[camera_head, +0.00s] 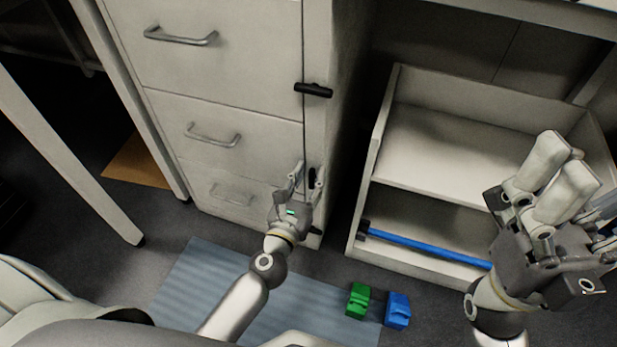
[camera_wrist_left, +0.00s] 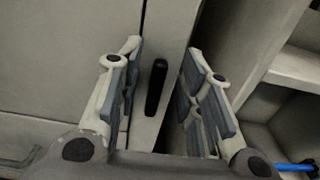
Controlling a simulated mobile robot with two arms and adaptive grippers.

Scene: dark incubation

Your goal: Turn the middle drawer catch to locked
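A pale cabinet (camera_head: 215,80) has stacked drawers with bar handles. Black catches sit on its right front edge. The upper catch (camera_head: 313,90) lies across the edge. The middle catch (camera_head: 312,179) stands about upright beside the middle drawer (camera_head: 225,140). My left gripper (camera_head: 305,180) is open around it; in the left wrist view the upright black catch (camera_wrist_left: 156,87) shows between the two fingers, with gaps on both sides. A lower catch (camera_head: 315,231) is partly hidden behind my left gripper. My right gripper (camera_head: 566,158) is at the right, away from the cabinet; its opening is unclear.
An open pale shelf unit (camera_head: 365,190) stands right of the cabinet, with a blue bar (camera_head: 425,245) across its front. A green block (camera_head: 358,300) and a blue block (camera_head: 397,310) lie by a blue-grey mat (camera_head: 200,275). A table leg (camera_head: 70,155) stands at the left.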

